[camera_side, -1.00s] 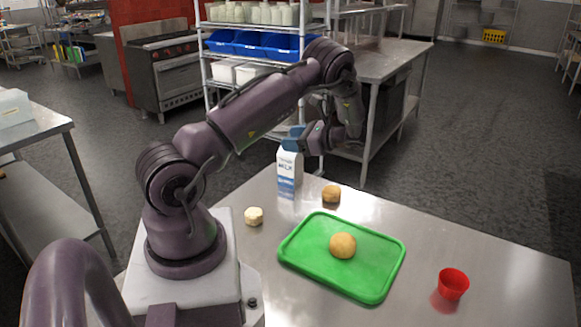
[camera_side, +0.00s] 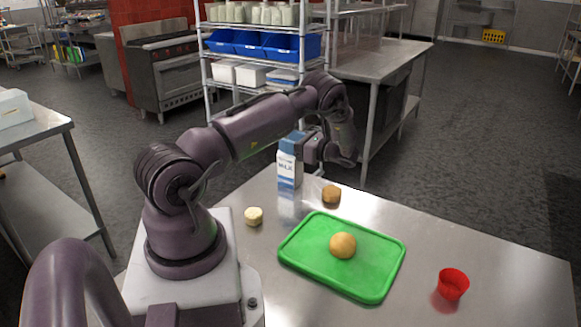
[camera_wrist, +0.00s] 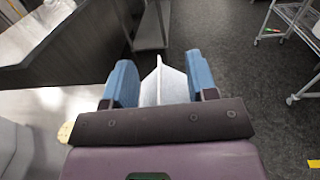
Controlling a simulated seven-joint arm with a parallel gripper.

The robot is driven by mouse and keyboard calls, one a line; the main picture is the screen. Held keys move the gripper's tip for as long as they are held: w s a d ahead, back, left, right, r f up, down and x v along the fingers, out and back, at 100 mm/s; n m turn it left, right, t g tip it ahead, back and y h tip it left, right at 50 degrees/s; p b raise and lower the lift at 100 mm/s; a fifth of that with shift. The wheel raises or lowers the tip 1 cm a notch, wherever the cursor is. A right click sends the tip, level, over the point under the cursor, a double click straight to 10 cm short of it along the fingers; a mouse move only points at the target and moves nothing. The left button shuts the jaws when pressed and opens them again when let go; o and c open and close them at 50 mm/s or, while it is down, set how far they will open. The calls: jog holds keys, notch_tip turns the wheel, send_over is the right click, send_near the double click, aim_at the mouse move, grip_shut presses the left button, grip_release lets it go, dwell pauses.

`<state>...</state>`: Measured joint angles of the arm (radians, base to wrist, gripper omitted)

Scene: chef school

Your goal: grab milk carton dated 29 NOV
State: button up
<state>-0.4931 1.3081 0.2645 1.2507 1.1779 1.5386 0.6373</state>
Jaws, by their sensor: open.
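The milk carton (camera_side: 289,171) is white and blue with "MILK" on its face. It stands upright near the far edge of the table in the side view. Its date is too small to read. My gripper (camera_side: 291,144) is at the carton's upper part. In the wrist view, the carton's pale gable top (camera_wrist: 163,85) lies between the two blue fingers of my gripper (camera_wrist: 162,84), which are open on either side of it. A small gap shows at the right finger; contact at the left is hard to tell.
A green tray (camera_side: 300,267) with a round bun (camera_side: 342,245) sits mid-table. A brown bun (camera_side: 331,195) stands close to the carton. A pale piece (camera_side: 254,216) lies left of the tray, and a red cup (camera_side: 453,284) at the right. The table's right side is mostly clear.

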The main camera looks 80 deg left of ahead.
jog(key=shift+s+a, duration=0.1)
grip_shut()
